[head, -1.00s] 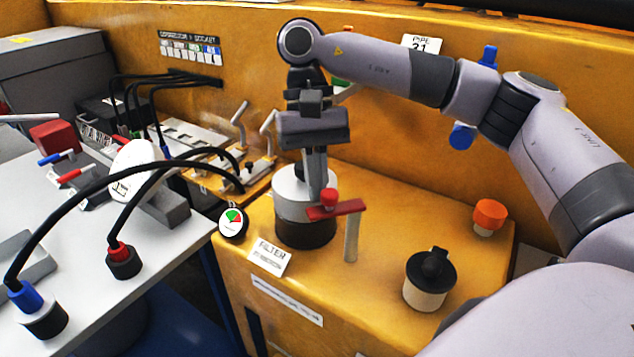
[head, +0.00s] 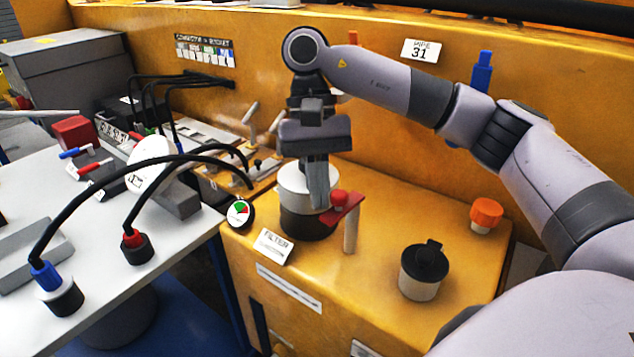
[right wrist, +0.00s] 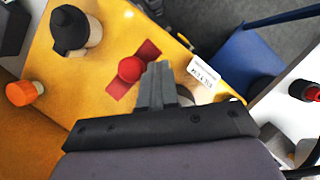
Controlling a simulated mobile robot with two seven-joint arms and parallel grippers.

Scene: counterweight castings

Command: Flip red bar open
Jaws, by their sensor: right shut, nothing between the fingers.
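The red bar (head: 344,208) with a round red knob (head: 339,198) sits on top of a pale post on the yellow bench, beside the filter canister (head: 303,212). In the head view its long axis runs at a slant. My right gripper (head: 319,203) is shut and empty, pointing down close to the left of the knob and in front of the canister. In the right wrist view the red bar (right wrist: 148,55) and knob (right wrist: 130,69) lie just left of the shut fingertips (right wrist: 158,66); I cannot tell whether they touch. My left gripper is not in view.
A black-capped jar (head: 421,272) and an orange knob (head: 485,214) stand on the bench to the right. A round gauge (head: 240,213) and a FILTER label (head: 272,246) are at the left edge. Black cables loop over the grey table at left.

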